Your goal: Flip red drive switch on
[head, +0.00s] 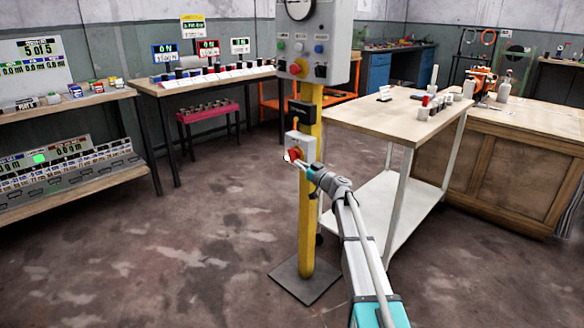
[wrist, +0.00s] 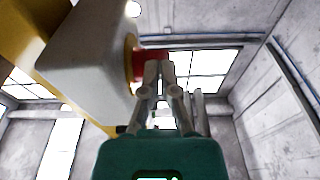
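The red drive switch (head: 293,155) sits on the front of a small grey box (head: 302,146) on a yellow post. In the wrist view the red switch (wrist: 152,56) stands out from a yellow ring on the side of the grey box (wrist: 90,50). My gripper (head: 303,167) is right at the switch, at its lower right in the head view. In the wrist view the fingertips of my gripper (wrist: 158,68) are drawn close together and overlap the red switch. I cannot tell whether they clasp it or only press against it.
The yellow post (head: 307,225) stands on a dark floor plate (head: 306,286). A larger grey control panel (head: 318,45) with a gauge and buttons is above the switch box. A white-legged table (head: 385,113) stands close on the right. The floor to the left is clear.

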